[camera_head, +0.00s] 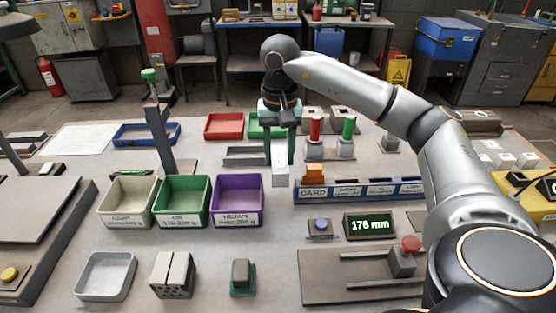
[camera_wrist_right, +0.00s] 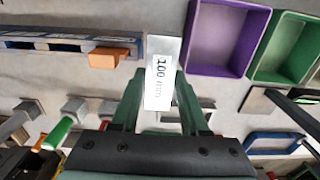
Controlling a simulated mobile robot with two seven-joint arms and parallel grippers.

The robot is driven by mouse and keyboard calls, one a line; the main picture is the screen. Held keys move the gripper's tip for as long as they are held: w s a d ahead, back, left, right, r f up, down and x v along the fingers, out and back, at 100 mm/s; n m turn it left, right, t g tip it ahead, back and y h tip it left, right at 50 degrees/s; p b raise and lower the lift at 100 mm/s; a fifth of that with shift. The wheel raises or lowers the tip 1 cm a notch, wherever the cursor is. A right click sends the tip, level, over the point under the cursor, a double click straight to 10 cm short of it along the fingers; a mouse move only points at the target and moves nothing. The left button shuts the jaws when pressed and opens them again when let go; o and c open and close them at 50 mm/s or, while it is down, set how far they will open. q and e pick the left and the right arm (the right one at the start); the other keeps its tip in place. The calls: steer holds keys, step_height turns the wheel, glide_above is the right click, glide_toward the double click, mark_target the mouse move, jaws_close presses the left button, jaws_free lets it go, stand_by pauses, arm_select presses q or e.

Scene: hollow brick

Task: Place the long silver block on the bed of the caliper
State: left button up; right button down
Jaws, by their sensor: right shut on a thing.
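My right gripper (camera_head: 280,145) reaches in from the right and is shut on the long silver block (camera_head: 280,171). In the right wrist view the block (camera_wrist_right: 160,85) sits between the green fingers (camera_wrist_right: 160,112), with a white label reading "100 mm". What looks like the caliper is at the front right: a flat grey bed (camera_head: 325,285) with rails and a slider with a red knob (camera_head: 410,243). A display (camera_head: 368,227) behind it reads 176 mm. My left gripper is not in view.
Beige (camera_head: 127,201), green (camera_head: 182,201) and purple (camera_head: 237,201) bins stand in a row left of the bed. A blue card rack (camera_head: 345,191) lies behind the display. A blue-button box (camera_head: 320,228) and a dark block (camera_head: 241,272) are left of the display and bed.

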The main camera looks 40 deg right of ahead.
steer(key=s+a+r, duration=0.5)
steer(key=s+a, duration=0.1)
steer(key=s, duration=0.2)
steer(key=shift+s+r, duration=0.2)
steer(key=shift+r, duration=0.15)
steer(key=shift+a, duration=0.1)
